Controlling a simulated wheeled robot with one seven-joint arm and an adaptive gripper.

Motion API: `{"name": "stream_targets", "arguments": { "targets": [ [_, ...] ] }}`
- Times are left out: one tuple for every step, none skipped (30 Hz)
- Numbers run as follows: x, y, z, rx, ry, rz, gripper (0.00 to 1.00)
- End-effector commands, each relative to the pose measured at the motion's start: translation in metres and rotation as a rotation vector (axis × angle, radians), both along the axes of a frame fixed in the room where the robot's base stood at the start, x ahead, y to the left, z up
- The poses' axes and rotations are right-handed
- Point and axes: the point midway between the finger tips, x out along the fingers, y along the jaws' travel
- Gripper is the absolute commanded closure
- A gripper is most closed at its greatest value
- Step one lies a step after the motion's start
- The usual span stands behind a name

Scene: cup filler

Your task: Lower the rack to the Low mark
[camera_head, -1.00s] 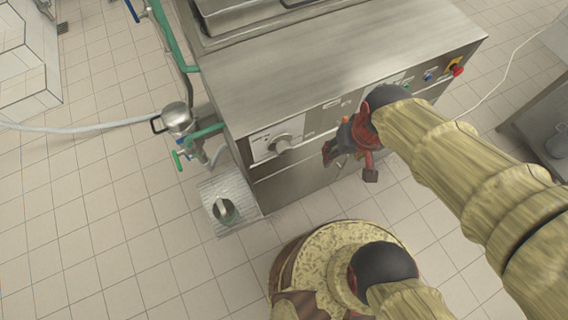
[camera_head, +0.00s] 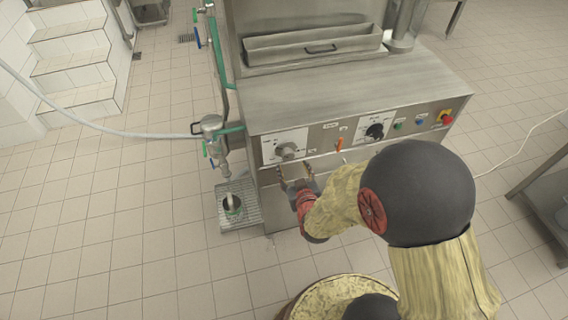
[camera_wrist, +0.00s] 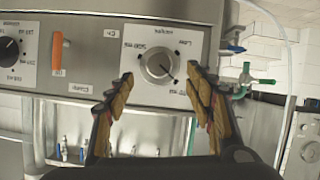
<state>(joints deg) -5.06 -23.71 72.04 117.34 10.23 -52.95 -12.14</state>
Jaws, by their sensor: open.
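A round metal knob (camera_wrist: 158,66) sits on a white dial plate with small printed marks, which I cannot read surely. In the head view the knob (camera_head: 287,151) is at the left of the machine's front panel. My gripper (camera_wrist: 160,78) is open, its two fingers on either side of the knob in the wrist view, with nothing between them; contact cannot be told. In the head view my gripper (camera_head: 295,177) is just below the knob, partly hidden by my arm.
An orange lever (camera_head: 340,145), a black dial (camera_head: 375,131) and a red button (camera_head: 446,118) lie along the panel to the right. A tap with green pipes (camera_head: 213,137) stands above the rack.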

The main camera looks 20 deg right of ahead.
Motion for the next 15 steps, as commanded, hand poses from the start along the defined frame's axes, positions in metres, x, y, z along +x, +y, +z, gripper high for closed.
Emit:
{"name": "stream_targets", "arguments": {
  "targets": [
    [0.003, 0.000, 0.002, -0.004, -0.011, 0.001, 0.46],
    [0.005, -0.001, 0.002, -0.006, -0.015, 0.001, 0.46],
    [0.007, -0.001, 0.000, -0.009, -0.015, 0.003, 0.46],
    [0.010, -0.001, -0.001, -0.009, -0.014, 0.003, 0.46],
    [0.014, -0.001, -0.002, -0.009, -0.015, 0.003, 0.46],
    [0.019, -0.001, -0.005, -0.009, -0.015, 0.003, 0.46],
    [0.023, -0.002, -0.007, -0.009, -0.014, 0.003, 0.46],
    [0.028, -0.002, -0.009, -0.009, -0.015, 0.003, 0.46],
    [0.034, -0.002, -0.012, -0.009, -0.014, 0.003, 0.46],
    [0.038, -0.003, -0.014, -0.009, -0.013, 0.004, 0.46],
    [0.042, -0.003, -0.016, -0.009, -0.012, 0.004, 0.46],
    [0.048, -0.003, -0.017, -0.009, -0.014, 0.003, 0.46],
    [0.052, -0.004, -0.019, -0.009, -0.013, 0.003, 0.46],
    [0.055, -0.004, -0.021, -0.009, -0.013, 0.003, 0.46],
    [0.059, -0.004, -0.022, -0.009, -0.013, 0.003, 0.46]
  ]
}}
